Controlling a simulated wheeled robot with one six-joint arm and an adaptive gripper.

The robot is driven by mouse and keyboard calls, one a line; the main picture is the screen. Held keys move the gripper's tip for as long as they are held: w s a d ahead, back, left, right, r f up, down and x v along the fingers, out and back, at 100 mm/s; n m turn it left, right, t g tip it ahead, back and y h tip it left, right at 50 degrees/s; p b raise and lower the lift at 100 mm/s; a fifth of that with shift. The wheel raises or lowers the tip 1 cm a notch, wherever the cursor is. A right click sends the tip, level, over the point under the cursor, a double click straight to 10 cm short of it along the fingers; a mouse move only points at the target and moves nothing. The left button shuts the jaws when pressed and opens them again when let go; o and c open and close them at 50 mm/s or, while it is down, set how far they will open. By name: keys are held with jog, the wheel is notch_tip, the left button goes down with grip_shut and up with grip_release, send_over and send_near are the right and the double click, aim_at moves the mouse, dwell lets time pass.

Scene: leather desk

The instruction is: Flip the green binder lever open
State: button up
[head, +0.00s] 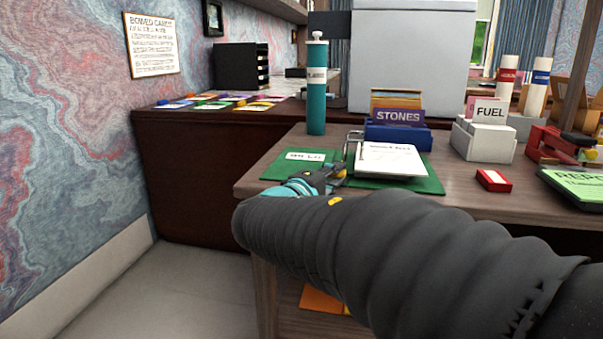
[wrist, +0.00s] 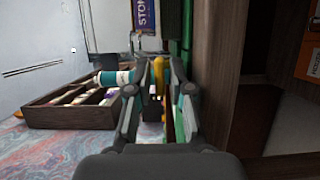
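The green binder (head: 428,182) lies open and flat on the desk, with a label on its left cover and a white sheet stack (head: 390,160) on its right side. Its metal ring mechanism (head: 352,142) stands near the middle. My gripper (head: 338,176) is at the binder's front edge, near the spine; my arm hides part of this area. In the wrist view my gripper (wrist: 158,66) has its fingers apart. A yellow piece (wrist: 158,78), perhaps the lever's tip, shows between them; I cannot tell whether they touch it. A green binder edge (wrist: 187,38) lies just right of the fingers.
A teal cylinder (head: 316,95) stands behind the binder's left cover. A blue STONES box (head: 398,137) is behind the papers. A white FUEL box (head: 484,140) and small red box (head: 493,180) are to the right. The desk's left front corner is close to my arm.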

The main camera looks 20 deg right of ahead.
jog(key=shift+w+d, duration=0.25)
jog(key=shift+d, duration=0.15)
grip_shut()
jog(key=shift+r, duration=0.1)
